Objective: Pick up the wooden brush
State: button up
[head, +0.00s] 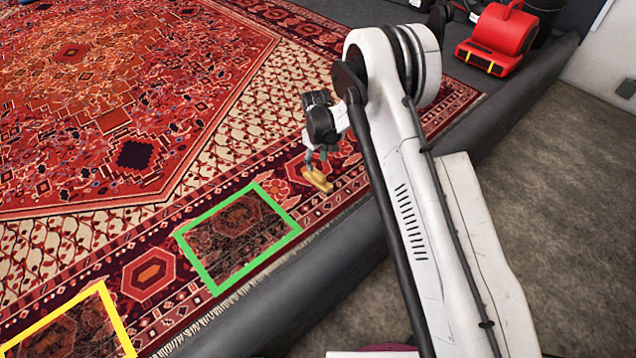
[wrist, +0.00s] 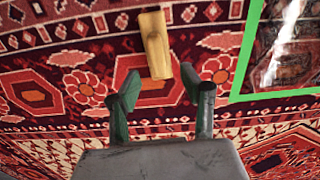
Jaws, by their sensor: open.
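The wooden brush (head: 318,179) is a small yellow-tan block lying on the red patterned rug (head: 136,154), near its fringed edge. In the wrist view the brush (wrist: 156,44) lies upright in the picture, just beyond and between the fingertips. My gripper (head: 320,160) hangs over the brush from above in the head view. In the wrist view its two green fingers (wrist: 160,92) are apart with nothing between their tips but rug and the brush's near end. I cannot tell how high the fingertips are above the rug.
A green-framed dark patch (head: 238,236) lies on the rug left of the brush; it also shows in the wrist view (wrist: 240,80). A yellow-framed patch (head: 70,330) is at lower left. A dark padded rim (head: 285,293) borders the rug. A red blower (head: 497,40) stands at the back right.

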aim_at(318, 172)
jog(key=shift+w+d+f+b, duration=0.15)
jog(key=shift+f+b, duration=0.6)
jog(key=shift+f, duration=1.05)
jog(key=shift+s+d+f+b, duration=0.1)
jog(key=shift+f+b, duration=0.65)
jog(key=shift+f, duration=1)
grip_shut()
